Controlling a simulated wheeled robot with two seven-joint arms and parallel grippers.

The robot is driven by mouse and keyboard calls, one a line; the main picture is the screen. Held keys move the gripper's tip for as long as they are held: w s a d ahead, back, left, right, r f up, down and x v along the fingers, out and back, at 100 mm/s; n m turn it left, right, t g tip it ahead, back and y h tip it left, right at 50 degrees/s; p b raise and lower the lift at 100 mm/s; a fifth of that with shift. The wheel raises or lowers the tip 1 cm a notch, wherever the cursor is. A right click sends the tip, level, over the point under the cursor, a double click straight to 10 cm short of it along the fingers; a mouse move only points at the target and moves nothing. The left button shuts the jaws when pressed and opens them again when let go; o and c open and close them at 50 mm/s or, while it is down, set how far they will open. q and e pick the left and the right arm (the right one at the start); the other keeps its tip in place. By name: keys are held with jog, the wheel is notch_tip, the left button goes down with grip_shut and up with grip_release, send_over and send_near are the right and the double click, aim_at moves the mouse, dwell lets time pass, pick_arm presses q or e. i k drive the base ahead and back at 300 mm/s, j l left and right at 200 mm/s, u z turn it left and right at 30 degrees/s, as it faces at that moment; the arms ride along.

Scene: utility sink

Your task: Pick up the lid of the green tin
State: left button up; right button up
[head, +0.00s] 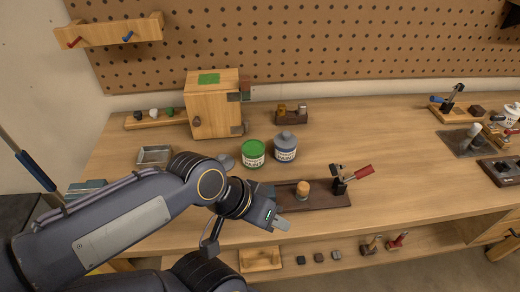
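The green tin (254,158) stands upright on the bench in the head view, with a pale label band. Its top is a flat green disc; I cannot tell whether this is a lid or the contents. A small grey round piece (226,161) lies left of the tin, partly behind my arm; I cannot tell what it is. My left gripper (281,224) is in front of and below the tin in the picture, apart from it, near the bench's front edge. Its fingers are seen edge-on, and nothing is visible in them. My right gripper is not in view.
A grey-blue tin (286,152) with a knobbed top stands close right of the green tin. A dark wooden board (325,196) with a cork-coloured knob and red-handled clamp lies in front. A wooden box (213,108) stands behind left.

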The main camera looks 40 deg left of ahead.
aim_at(229, 161)
jog(key=u, duration=1.5)
